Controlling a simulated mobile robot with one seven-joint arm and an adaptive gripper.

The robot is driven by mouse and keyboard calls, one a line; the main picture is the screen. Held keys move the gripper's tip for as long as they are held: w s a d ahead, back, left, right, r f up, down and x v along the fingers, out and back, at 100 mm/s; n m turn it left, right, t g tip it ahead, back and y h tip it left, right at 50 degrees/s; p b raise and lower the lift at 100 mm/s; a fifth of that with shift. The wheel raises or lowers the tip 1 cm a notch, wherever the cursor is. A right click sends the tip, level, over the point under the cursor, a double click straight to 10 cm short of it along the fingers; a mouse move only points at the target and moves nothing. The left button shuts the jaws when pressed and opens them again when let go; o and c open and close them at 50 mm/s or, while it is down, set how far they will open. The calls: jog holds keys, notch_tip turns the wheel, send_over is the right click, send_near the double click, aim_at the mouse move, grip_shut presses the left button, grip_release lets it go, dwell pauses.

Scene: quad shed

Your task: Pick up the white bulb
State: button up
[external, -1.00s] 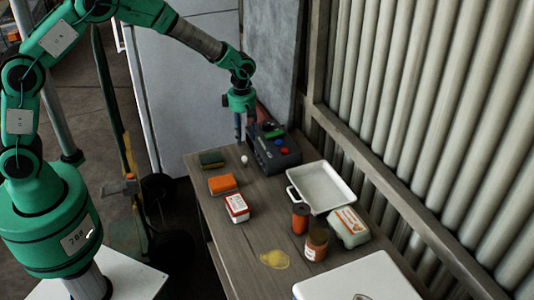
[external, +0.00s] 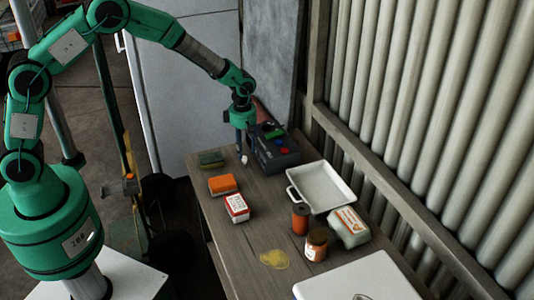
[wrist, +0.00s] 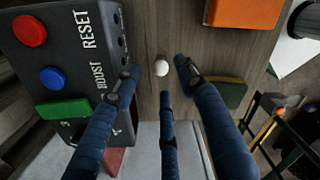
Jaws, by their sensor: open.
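The white bulb (wrist: 161,68) shows in the wrist view as a small round white thing on the wooden table, ahead of and between my fingertips. It also shows in the external view (external: 244,159), small, at the lower end of my gripper. My gripper (wrist: 158,75) points down at the table with its blue fingers spread apart. Nothing is held. In the external view my gripper (external: 243,146) is just above the bulb, and I cannot tell whether a finger touches it.
A dark button box (external: 274,152) stands close beside my gripper. A green-and-brown sponge (external: 211,159), an orange block (external: 222,184), a red-and-white box (external: 237,207), a white tray (external: 321,187) and jars (external: 316,244) are on the table (external: 233,255). A corrugated wall bounds the right.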

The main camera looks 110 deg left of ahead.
aim_at(245, 158)
notch_tip(245, 158, down, 5)
jog(key=shift+r+b, duration=0.1)
jog(key=shift+b, duration=0.65)
jog(key=c, duration=0.8)
